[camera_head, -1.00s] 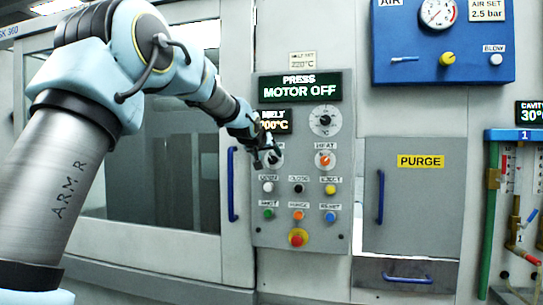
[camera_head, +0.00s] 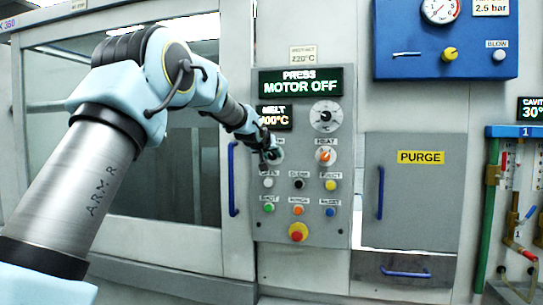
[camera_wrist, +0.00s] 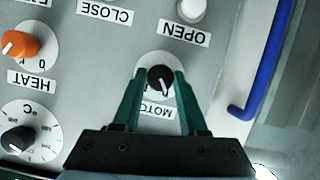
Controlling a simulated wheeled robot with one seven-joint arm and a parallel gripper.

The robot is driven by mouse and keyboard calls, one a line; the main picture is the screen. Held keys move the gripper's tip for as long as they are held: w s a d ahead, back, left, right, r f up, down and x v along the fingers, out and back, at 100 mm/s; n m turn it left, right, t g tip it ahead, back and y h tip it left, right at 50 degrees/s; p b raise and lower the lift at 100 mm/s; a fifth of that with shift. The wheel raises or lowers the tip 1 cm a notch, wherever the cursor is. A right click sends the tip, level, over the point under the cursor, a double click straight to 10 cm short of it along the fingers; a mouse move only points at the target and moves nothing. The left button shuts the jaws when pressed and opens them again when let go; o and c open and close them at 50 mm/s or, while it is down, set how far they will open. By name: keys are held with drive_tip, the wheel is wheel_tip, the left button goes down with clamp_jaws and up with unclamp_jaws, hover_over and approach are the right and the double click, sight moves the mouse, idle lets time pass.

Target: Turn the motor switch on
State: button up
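The sign on the panel (camera_head: 301,82) reads MOTOR OFF. The motor switch is a black knob (camera_wrist: 160,78) on a white round dial in the wrist view, which shows the panel upside down. Its white pointer mark faces the MOTOR label (camera_wrist: 156,111). My gripper (camera_wrist: 159,72) has its two green fingers on either side of the knob, open around it; I cannot tell whether they touch it. In the head view my gripper (camera_head: 270,154) is at the panel's left side and hides most of the switch.
The orange HEAT knob (camera_head: 325,156) is to the right of the switch. Several buttons lie below, including the white OPEN button (camera_head: 268,183) and a red stop button (camera_head: 298,232). A blue door handle (camera_head: 233,180) stands left of the panel, close to my gripper.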

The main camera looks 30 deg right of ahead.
clamp_jaws()
drive_tip(key=shift+f+b, duration=0.15)
drive_tip(key=shift+b, duration=0.25)
drive_tip(key=m+b, duration=0.2)
drive_tip(key=b, duration=0.1)
drive_tip(key=shift+s+d+f+t+y+b, duration=0.2)
drive_tip(key=shift+t+y+b, duration=0.1)
drive_tip(key=shift+t+y, duration=0.1)
drive_tip(key=m+t+y+b, duration=0.1)
drive_tip(key=m+b, duration=0.2)
drive_tip(key=b, duration=0.2)
drive_tip(key=shift+t+b, duration=0.4)
drive_tip(key=m+t+y+b, duration=0.1)
drive_tip(key=m+t+b, duration=0.1)
drive_tip(key=b, duration=0.3)
drive_tip(key=shift+m, duration=0.8)
drive_tip(key=shift+r+m+t+b, duration=0.1)
drive_tip(key=shift+m+t+b, duration=0.3)
drive_tip(key=shift+m+b, duration=0.45)
drive_tip(key=shift+y, duration=0.4)
